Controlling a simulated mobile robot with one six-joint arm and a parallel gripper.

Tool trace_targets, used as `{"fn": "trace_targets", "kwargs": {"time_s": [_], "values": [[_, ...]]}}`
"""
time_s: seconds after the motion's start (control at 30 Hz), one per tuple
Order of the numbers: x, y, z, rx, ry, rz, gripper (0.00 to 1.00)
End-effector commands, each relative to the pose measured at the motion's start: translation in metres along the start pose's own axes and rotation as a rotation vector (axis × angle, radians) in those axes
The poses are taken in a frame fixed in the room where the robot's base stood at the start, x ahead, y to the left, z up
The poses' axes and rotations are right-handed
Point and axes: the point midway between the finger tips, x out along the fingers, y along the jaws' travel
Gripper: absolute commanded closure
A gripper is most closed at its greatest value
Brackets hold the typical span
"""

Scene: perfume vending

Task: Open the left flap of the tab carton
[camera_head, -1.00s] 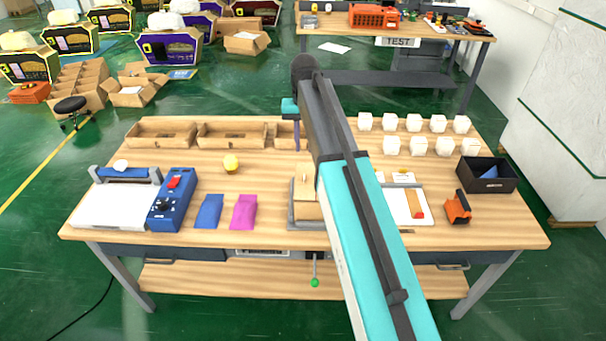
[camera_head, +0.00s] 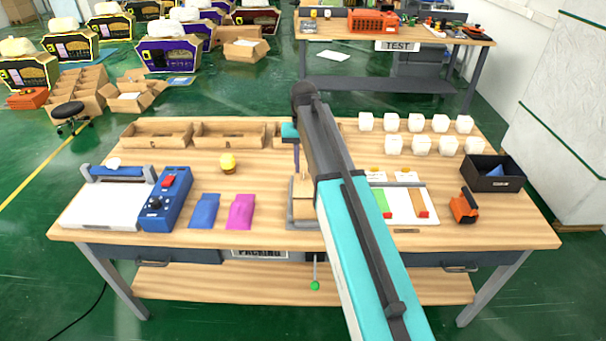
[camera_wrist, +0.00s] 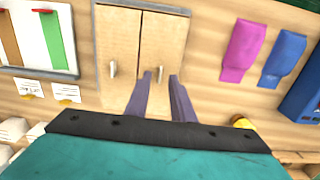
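The tab carton (camera_head: 303,208) is a light brown box on a grey base, partly hidden behind my arm in the head view. In the wrist view its top shows two flaps side by side, each with a small metal tab. One flap (camera_wrist: 118,45) is on the left of that picture. The other flap (camera_wrist: 165,35) is on the right, the side toward the pink pouch. My gripper (camera_wrist: 160,77) has its two purple fingers apart, with the right-hand flap's tab (camera_wrist: 160,71) showing between the tips. Contact cannot be told. In the head view the fingers point down over the carton.
A pink pouch (camera_head: 241,212), a blue pouch (camera_head: 204,211) and a blue device (camera_head: 166,200) lie left. A yellow object (camera_head: 228,163) stands behind them. A white board (camera_head: 402,210) with green and brown strips lies right. Several white cubes (camera_head: 422,145) stand behind it.

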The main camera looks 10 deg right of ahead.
Motion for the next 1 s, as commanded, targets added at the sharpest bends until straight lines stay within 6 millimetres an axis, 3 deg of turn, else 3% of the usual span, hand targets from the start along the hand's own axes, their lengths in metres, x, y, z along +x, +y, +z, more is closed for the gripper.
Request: {"fn": "trace_targets", "kwargs": {"time_s": [0.2,0.63,0.77,1.0], "values": [[0.018,0.0,0.0,-0.001,0.0,0.0,0.78],[0.02,-0.001,0.0,-0.001,0.0,0.0,0.78],[0.02,-0.001,0.0,-0.002,0.0,0.0,0.98],[0.02,-0.002,0.001,-0.002,0.0,0.0,1.0]]}}
